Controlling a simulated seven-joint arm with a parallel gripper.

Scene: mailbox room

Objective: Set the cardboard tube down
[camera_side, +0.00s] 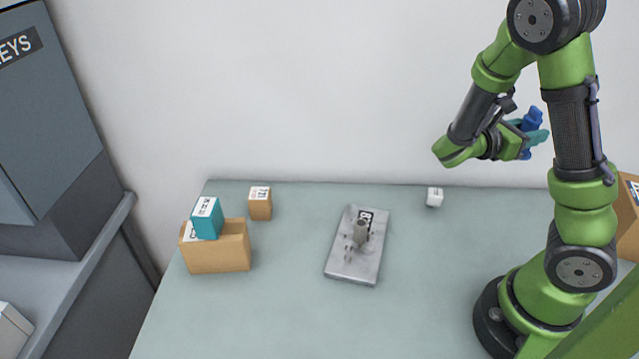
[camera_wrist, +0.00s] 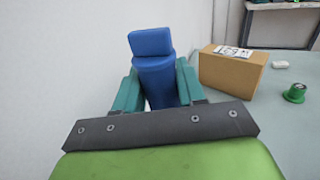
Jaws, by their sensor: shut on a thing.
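A blue, tube-like thing (camera_wrist: 157,82) with a flatter blue block-shaped top sits between the teal fingers of my gripper (camera_wrist: 158,90) in the wrist view. I take it to be the cardboard tube, though no bare cardboard shows on it. In the side view my gripper (camera_side: 527,138) is high above the back right of the table, near the wall, shut on the blue tube (camera_side: 532,118), which is partly hidden by the fingers. The tube is off the table and touches nothing else that I can see.
The grey-green table (camera_side: 285,310) has free room at front and centre right. On it are a grey plate (camera_side: 340,268) with a grey fixture, a small white cube (camera_side: 434,197), a teal box (camera_side: 207,220) on a brown box (camera_side: 217,255), and a small brown box (camera_side: 260,205). A labelled carton (camera_wrist: 232,72) stands right.

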